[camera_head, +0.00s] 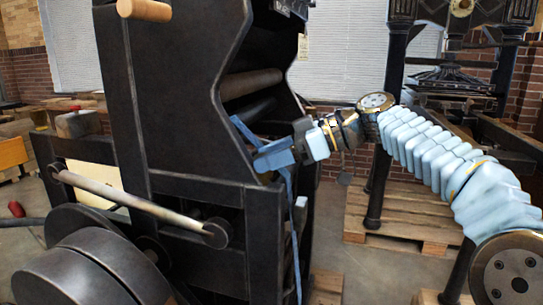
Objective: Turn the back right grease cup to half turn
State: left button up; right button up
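A large dark press (190,90) fills the left and middle of the head view. My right arm comes in from the right, and its gripper (266,156) with pale blue fingers is at the press's right edge, beside the side frame. The fingers overlap at this size, so I cannot tell whether they are open or shut, or whether they touch the press. I cannot make out a grease cup; one at the fingertips may be hidden by the gripper. My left gripper is not in view.
A pale rod (135,203) and dark round drums (95,270) stick out at the press's front left. Blue strap-like strips run down its right side. Grey floor lies between.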

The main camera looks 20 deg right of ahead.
jog(key=c, duration=0.8)
jog(key=shift+f+b, duration=0.2)
jog(key=shift+b, duration=0.15)
jog(key=shift+c, duration=0.2)
jog(key=shift+s+a+f+m+t+h+b, duration=0.15)
jog(key=shift+m+t+h+b, duration=0.35)
jog(key=shift+m+t+b, duration=0.6)
jog(key=shift+r+m+t+h+b, duration=0.2)
jog(key=shift+m+t+h+b, duration=0.2)
jog(key=shift+b, duration=0.15)
jog(key=shift+r, duration=0.1)
jog(key=o, duration=1.1)
jog(key=shift+c, duration=0.2)
